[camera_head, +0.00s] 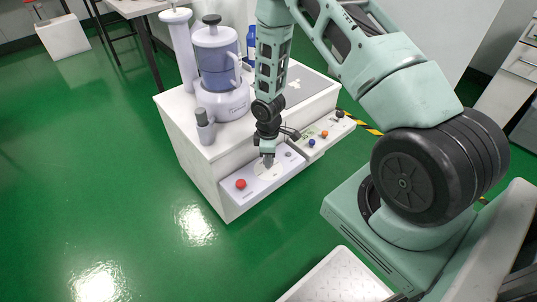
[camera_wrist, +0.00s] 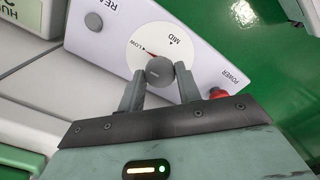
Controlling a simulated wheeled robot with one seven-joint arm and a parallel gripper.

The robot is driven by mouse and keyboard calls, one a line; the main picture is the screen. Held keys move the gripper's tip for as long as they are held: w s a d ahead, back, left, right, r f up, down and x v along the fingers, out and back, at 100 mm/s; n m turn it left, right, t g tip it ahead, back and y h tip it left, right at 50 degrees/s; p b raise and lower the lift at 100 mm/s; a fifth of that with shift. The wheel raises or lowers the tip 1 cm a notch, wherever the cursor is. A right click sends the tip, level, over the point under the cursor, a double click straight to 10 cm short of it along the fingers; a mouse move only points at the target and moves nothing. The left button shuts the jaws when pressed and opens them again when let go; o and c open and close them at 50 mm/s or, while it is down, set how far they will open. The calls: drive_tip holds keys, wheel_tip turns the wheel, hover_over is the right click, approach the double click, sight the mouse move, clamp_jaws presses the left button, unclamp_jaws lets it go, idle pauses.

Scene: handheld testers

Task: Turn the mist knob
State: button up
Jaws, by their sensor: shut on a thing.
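The mist knob (camera_wrist: 158,71) is a small dark grey round knob at the centre of a white dial (camera_wrist: 177,38). The dial shows the words LOW and MID, and a red pointer mark lies near LOW. My gripper (camera_wrist: 160,77) has its two fingers on either side of the knob, shut on it. In the head view my gripper (camera_head: 267,160) reaches down to the front panel (camera_head: 254,183) of the white unit; the knob itself is hidden there by the fingers.
A red button (camera_head: 240,184) sits left of the dial, by the word POWER in the wrist view. A blue-grey humidifier-like device (camera_head: 219,70) stands on the cabinet top. Green floor lies open in front.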

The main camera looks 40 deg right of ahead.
idle(0.5)
drive_tip(key=o, duration=1)
wheel_tip(320, 180, up, 17)
drive_tip(key=p, duration=0.4)
drive_tip(key=shift+r+p, duration=0.15)
drive_tip(key=shift+p, duration=0.2)
drive_tip(key=shift+a, duration=0.1)
